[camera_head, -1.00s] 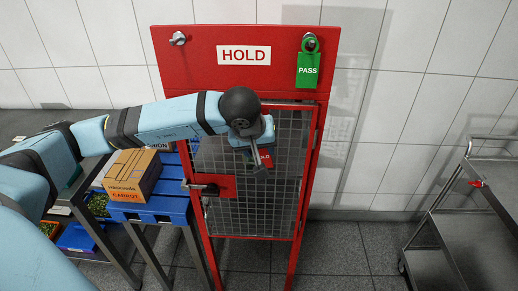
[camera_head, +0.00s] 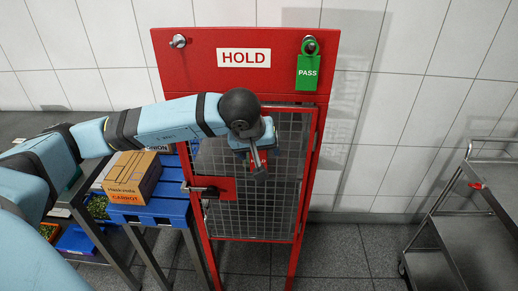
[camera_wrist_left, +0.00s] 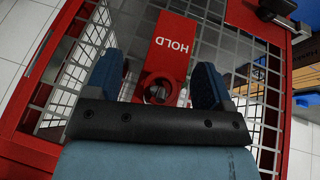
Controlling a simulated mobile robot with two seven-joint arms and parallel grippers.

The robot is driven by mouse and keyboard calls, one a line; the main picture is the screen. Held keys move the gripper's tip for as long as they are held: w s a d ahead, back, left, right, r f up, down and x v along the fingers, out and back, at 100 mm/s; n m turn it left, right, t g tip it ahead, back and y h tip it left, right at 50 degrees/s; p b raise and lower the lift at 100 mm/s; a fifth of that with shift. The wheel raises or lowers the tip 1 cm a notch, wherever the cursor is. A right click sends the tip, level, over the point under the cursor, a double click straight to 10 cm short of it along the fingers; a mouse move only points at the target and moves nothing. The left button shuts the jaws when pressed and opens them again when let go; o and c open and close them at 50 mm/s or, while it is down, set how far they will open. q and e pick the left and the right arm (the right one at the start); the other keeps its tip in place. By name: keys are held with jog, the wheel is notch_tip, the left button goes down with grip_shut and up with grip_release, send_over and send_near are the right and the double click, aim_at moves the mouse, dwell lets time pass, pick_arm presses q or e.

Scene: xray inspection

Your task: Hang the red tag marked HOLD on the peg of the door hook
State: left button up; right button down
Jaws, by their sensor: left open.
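The red tag marked HOLD (camera_wrist_left: 171,45) is in front of the mesh door in the left wrist view, its lettering upside down there. Its ring end lies around a round metal peg end (camera_wrist_left: 158,91), so it appears to hang on the door hook. In the head view the tag (camera_head: 259,158) is mostly hidden behind my left gripper (camera_head: 256,172). In the wrist view my left gripper (camera_wrist_left: 157,85) is open, its blue fingers either side of the ring end with gaps to both. My right gripper is not in view.
The red cage has a HOLD sign board (camera_head: 190,75), a bare peg (camera_head: 178,40) and a green PASS tag (camera_head: 309,70) on another peg. A door latch (camera_head: 203,190) is at left. Cardboard boxes (camera_head: 132,178) stand left on a blue pallet (camera_head: 152,212); a metal cart (camera_head: 450,230) stands right.

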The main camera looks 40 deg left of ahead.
pick_arm(q)
jog(key=a+v, duration=0.1)
jog(key=v, duration=1.3)
jog(key=s+d+f+n+g+h+p, duration=0.1)
jog(key=s+d+n+g+h+p, duration=0.15)
jog(key=d+n+h, duration=0.7)
jog(key=s+d+f+n+g+h+p, duration=0.25)
jog(key=d+n+h, duration=0.35)
jog(key=d+h, duration=0.65)
jog(key=w+a+f+n+t+y+p, duration=0.1)
jog(key=w+a+f+n+t+y, duration=0.15)
jog(key=n+t, duration=0.55)
jog(key=w+a+f+n+t+y+p, duration=0.1)
jog(key=f+n+t+y, duration=0.3)
jog(key=n, duration=0.8)
jog(key=w+a+f+n+t+y+p, duration=0.1)
jog(key=w+a+f+n+t+y, duration=0.25)
jog(key=n, duration=0.65)
jog(key=s+a+f+n+g+y+p, duration=0.1)
jog(key=s+f+n+g+y, duration=0.1)
jog(key=s+f+n+y, duration=0.2)
jog(key=s+a+f+n+g+y, duration=0.1)
jog(key=s+f+n+g+y, duration=0.2)
jog(key=s+f+n, duration=0.8)
notch_tip(320, 180, down, 8)
jog(key=shift+s+a+r+n+y+p, duration=0.15)
jog(key=shift+a+n+y+p, duration=0.25)
jog(key=shift+n+y, duration=0.4)
